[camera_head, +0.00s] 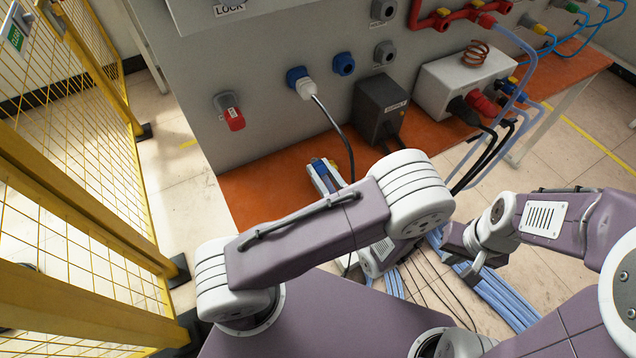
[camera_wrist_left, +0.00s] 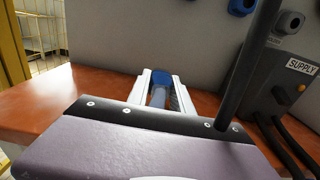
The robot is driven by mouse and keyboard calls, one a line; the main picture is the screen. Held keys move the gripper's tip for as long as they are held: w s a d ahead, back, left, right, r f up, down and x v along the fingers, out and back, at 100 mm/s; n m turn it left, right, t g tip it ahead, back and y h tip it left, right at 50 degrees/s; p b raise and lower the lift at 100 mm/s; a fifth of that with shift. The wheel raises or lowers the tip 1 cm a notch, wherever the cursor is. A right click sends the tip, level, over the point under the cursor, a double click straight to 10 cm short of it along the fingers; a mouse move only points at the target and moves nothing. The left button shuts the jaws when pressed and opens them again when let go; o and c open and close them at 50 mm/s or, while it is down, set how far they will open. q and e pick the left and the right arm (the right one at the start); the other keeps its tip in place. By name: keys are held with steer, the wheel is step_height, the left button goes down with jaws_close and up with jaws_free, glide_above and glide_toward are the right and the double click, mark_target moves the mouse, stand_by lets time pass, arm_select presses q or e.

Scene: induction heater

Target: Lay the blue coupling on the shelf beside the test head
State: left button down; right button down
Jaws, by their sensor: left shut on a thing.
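My left gripper (camera_head: 323,172) is shut on the blue coupling (camera_head: 319,165), low over the front part of the orange shelf (camera_head: 262,183). In the left wrist view the coupling (camera_wrist_left: 158,84) sits between the two pale fingers; its lower part is hidden by the gripper body. I cannot tell whether it touches the shelf. The test head, a pale box (camera_head: 449,86) with a copper coil on top, stands on the shelf farther right. My right gripper (camera_head: 458,256) is at the lower right, apart from the shelf; its finger opening is unclear.
A dark SUPPLY box (camera_head: 379,108) stands between the coupling and the test head. A black cable (camera_head: 335,125) hangs from a white plug close to my left gripper. Yellow fencing (camera_head: 75,165) is at the left. The shelf's left end is clear.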

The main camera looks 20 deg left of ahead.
arm_select(q)
steer(key=shift+s+a+f, duration=0.15)
steer(key=shift+s+f, duration=0.05)
steer(key=shift+s, duration=0.05)
steer(key=shift+f+b, duration=0.55)
steer(key=shift+f, duration=1.45)
steer(key=shift+f, duration=0.1)
steer(key=c, duration=1.4)
jaws_free()
